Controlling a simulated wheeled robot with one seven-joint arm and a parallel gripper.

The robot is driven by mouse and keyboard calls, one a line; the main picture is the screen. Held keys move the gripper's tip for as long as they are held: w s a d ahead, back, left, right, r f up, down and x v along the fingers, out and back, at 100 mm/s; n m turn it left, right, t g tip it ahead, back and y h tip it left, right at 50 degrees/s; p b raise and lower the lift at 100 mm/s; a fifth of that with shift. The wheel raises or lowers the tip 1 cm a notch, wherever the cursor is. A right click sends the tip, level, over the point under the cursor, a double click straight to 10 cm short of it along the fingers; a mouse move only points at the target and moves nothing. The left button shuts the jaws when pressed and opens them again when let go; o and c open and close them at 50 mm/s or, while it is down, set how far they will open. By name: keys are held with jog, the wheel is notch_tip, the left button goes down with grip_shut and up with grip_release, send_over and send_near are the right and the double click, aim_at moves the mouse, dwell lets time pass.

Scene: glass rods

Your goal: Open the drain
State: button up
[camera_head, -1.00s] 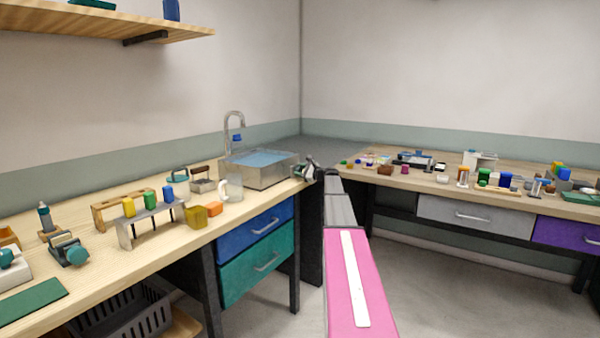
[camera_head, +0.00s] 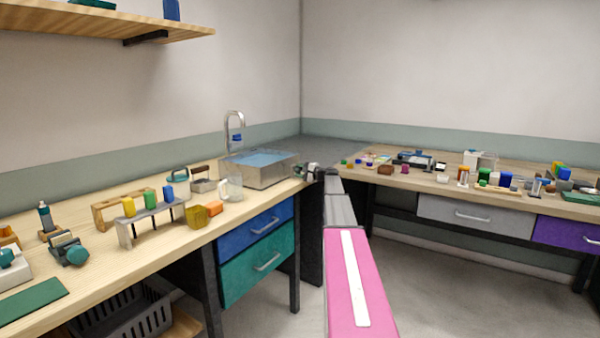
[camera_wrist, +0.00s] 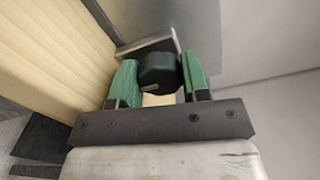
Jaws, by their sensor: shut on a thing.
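A metal sink basin (camera_head: 265,178) full of blue water stands on the left wooden bench at its right end, with a curved faucet (camera_head: 234,120) behind it. My gripper (camera_head: 310,170) is at the basin's right end. The knob sits against the grey metal basin wall. In the head view the knob is too small and covered to make out clearly.
A glass jug (camera_head: 232,187) stands in front of the basin. A grey rack (camera_head: 152,220) with coloured blocks and a yellow block (camera_head: 197,216) are further left. Blue (camera_head: 258,225) and teal (camera_head: 258,265) drawers are below. The right bench (camera_head: 440,186) holds several small items.

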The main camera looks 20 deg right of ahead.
dwell(0.4)
jog(key=o, duration=0.9)
jog(key=shift+s, duration=0.1)
